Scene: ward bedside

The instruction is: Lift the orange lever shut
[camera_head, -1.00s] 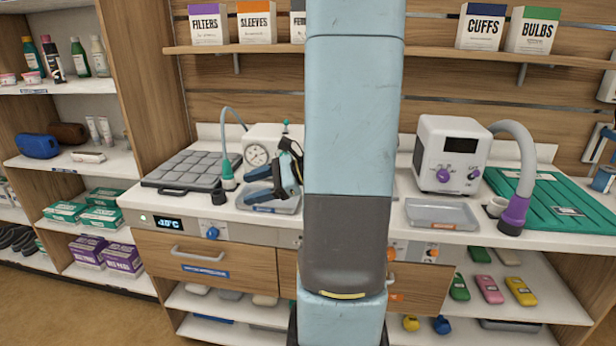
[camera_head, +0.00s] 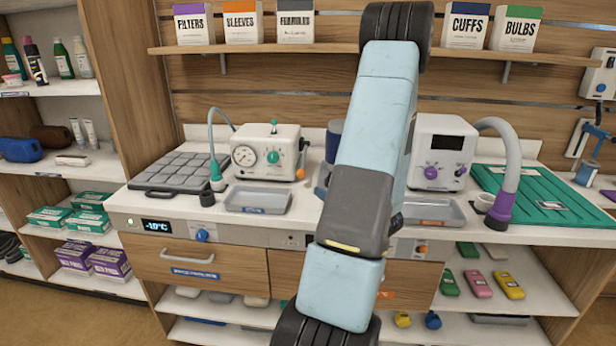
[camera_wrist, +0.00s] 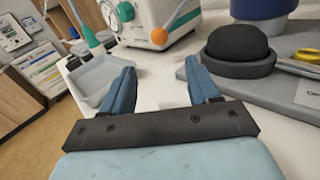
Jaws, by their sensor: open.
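The orange lever shows in the wrist view as a slanted stick ending low in an orange ball (camera_wrist: 158,36). It is at the side of a white device (camera_wrist: 147,14). In the head view the ball (camera_head: 300,174) sits low at the right side of the white gauge device (camera_head: 265,150). My gripper (camera_wrist: 160,76) is open and empty, its two blue fingers apart. In the wrist view the ball appears beyond and between the fingertips, with no contact visible. In the head view my arm hides most of the gripper.
A grey tray (camera_head: 258,199) lies in front of the gauge device. A black domed object (camera_wrist: 238,50) on a grey base stands close right of my fingers in the wrist view. A white box with purple knobs (camera_head: 441,150) stands farther right. Bare white counter lies beneath the fingers.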

